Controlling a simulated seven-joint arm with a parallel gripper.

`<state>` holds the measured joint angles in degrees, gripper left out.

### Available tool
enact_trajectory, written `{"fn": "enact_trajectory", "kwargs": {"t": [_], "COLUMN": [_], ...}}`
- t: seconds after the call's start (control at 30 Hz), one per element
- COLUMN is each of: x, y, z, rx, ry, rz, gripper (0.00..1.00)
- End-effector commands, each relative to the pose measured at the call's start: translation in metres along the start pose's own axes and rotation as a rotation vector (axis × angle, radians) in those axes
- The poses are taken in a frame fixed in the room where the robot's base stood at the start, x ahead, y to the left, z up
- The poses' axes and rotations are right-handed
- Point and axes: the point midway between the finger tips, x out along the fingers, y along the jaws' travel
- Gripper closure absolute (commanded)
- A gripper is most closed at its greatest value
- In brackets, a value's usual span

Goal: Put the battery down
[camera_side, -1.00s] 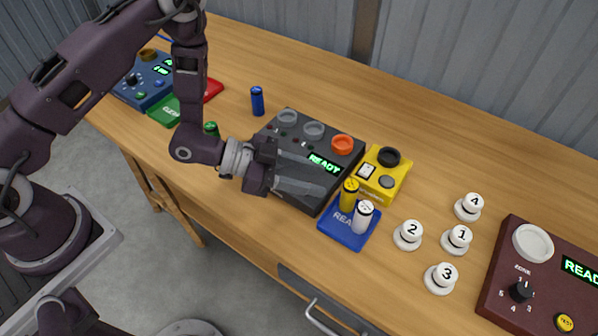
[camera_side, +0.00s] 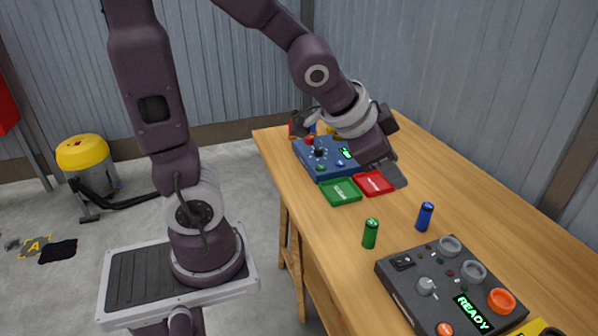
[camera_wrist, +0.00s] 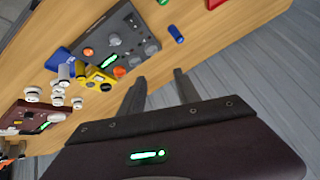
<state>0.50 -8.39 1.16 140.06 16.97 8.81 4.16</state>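The blue one also shows in the wrist view (camera_wrist: 176,34). Near the blue pad (camera_wrist: 60,58) in the wrist view are a small yellow battery (camera_wrist: 80,68) and a white one (camera_wrist: 65,72). My gripper (camera_side: 393,172) is beside the red pad (camera_side: 374,183), which adjoins the green pad (camera_side: 340,192). In the wrist view, my gripper's fingers (camera_wrist: 158,88) are apart with nothing visible between them.
A blue control box (camera_side: 325,157) stands at the table's far end, close to my wrist. A dark console (camera_side: 430,268) reading READY, a yellow box (camera_wrist: 98,80), several white numbered knobs (camera_wrist: 58,97) and a maroon console (camera_wrist: 20,117) line the table. Corrugated walls stand behind.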

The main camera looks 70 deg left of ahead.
Motion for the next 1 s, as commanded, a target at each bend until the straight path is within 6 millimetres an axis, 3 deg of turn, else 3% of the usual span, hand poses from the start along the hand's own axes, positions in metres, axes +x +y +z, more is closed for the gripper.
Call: {"fn": "enact_trajectory", "kwargs": {"t": [0.03, 0.1, 0.2, 0.3, 1.0], "x": [-0.036, -0.076, -0.115, -0.135, -0.139], "y": [-0.001, 0.009, 0.029, 0.043, 0.048], "z": [0.013, 0.042, 0.076, 0.095, 0.101], "rx": [-0.08, -0.189, -0.293, -0.339, -0.349], "ry": [-0.023, -0.084, -0.144, -0.18, -0.194], "rz": [-0.015, -0.002, 0.041, 0.075, 0.086], "gripper": [0.61, 0.61, 0.61, 0.61, 0.61]}}
